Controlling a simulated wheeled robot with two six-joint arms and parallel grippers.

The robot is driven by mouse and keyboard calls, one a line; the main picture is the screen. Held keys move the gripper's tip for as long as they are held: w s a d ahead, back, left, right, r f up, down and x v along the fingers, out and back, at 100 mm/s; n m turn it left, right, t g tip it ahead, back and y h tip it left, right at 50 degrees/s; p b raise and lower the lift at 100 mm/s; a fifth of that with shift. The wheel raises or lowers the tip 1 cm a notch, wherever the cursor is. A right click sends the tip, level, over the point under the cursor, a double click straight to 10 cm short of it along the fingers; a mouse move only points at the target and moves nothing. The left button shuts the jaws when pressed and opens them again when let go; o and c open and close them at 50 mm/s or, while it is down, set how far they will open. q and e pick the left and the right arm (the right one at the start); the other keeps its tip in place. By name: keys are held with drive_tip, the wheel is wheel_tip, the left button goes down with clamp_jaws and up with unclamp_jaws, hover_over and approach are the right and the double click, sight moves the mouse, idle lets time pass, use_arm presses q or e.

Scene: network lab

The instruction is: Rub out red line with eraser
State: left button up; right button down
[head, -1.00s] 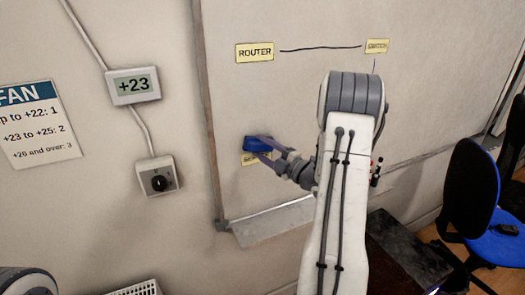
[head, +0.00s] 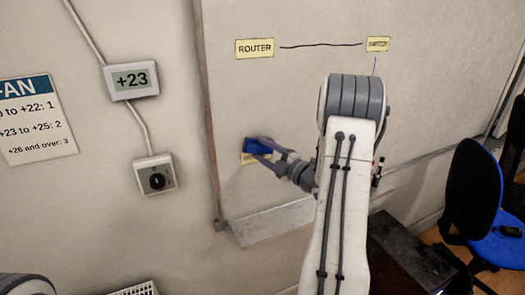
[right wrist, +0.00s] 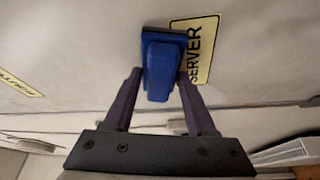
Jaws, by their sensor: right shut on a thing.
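The blue eraser (head: 254,147) is held by my right gripper (head: 268,147) against or close to the whiteboard (head: 290,105), at its lower left, over the upper part of a yellow label. In the right wrist view the eraser (right wrist: 162,68) sits between the two fingers of the gripper (right wrist: 160,82), and its dark pad faces the board. The label (right wrist: 200,48) there reads SERVER. No red line shows in either view; the arm hides part of the board. My left gripper is out of view.
A dark line (head: 320,45) joins the ROUTER label (head: 254,48) to a smaller yellow label (head: 377,44), with a short line below that one. The board's tray (head: 275,222) lies below the eraser. A blue chair (head: 480,205) stands right.

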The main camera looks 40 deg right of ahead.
drive_tip(key=shift+s+a, duration=0.1)
drive_tip(key=shift+s, duration=0.5)
drive_tip(key=shift+s+a+b, duration=0.2)
drive_tip(key=shift+s+b, duration=0.1)
drive_tip(key=shift+s, duration=0.45)
drive_tip(key=shift+s+a+b, duration=0.2)
drive_tip(key=shift+s+b, duration=0.15)
drive_tip(key=shift+s, duration=0.45)
drive_tip(key=shift+s+a+b, duration=0.2)
drive_tip(key=shift+s+b, duration=0.1)
drive_tip(key=shift+s, duration=0.45)
drive_tip(key=shift+s, duration=0.1)
drive_tip(key=s, duration=0.1)
drive_tip(key=s+b, duration=0.1)
drive_tip(key=shift+s+a, duration=0.35)
